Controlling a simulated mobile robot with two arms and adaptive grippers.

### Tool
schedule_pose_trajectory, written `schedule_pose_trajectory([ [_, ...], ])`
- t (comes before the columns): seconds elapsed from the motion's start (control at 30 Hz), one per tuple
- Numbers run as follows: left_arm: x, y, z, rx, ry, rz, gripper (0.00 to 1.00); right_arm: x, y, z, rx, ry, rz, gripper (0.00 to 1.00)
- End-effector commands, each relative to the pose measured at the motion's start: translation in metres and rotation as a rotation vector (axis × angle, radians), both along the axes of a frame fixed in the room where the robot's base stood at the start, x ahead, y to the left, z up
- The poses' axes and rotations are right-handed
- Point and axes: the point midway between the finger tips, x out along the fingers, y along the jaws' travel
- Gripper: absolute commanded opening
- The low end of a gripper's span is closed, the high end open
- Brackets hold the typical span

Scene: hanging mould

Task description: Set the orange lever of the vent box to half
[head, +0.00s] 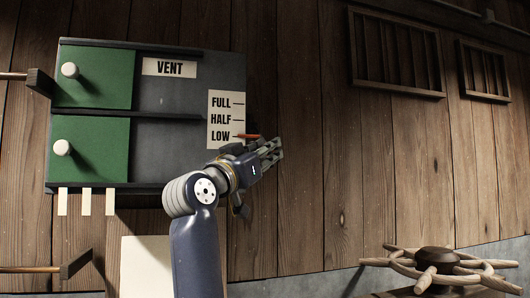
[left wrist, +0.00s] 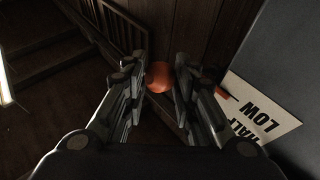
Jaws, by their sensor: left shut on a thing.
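The vent box (head: 190,85) is a dark grey box on the plank wall, with a FULL, HALF, LOW scale (head: 222,120) at its right edge. The orange lever (head: 249,136) sticks out to the right, level with the LOW mark. My left gripper (head: 272,150) is at the lever's end, just right of the box. In the left wrist view its fingers (left wrist: 161,64) are shut on the round orange knob (left wrist: 158,76), with the label plate (left wrist: 258,112) to the right. The fingers partly hide the lever in the head view. My right gripper is not in view.
Two green panels (head: 90,150) with white knobs (head: 69,70) sit on the box's left side. A wooden handwheel (head: 437,258) stands at lower right. Slatted wall frames (head: 396,52) hang at upper right. The wall right of my gripper is clear.

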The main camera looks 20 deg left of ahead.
Motion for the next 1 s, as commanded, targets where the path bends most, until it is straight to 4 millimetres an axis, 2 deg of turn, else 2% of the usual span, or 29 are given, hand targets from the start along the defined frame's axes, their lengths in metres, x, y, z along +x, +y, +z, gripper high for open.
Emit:
schedule_pose_trajectory([
  [0.4, -0.014, -0.010, 0.049, -0.131, 0.197, -0.002, 0.00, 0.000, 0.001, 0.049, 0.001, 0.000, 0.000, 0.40],
  [0.7, -0.018, -0.012, 0.077, -0.128, 0.188, -0.001, 0.00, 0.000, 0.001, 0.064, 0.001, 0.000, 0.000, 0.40],
  [1.0, -0.018, -0.012, 0.087, -0.130, 0.186, -0.002, 0.00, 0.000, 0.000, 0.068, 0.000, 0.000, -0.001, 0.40],
])
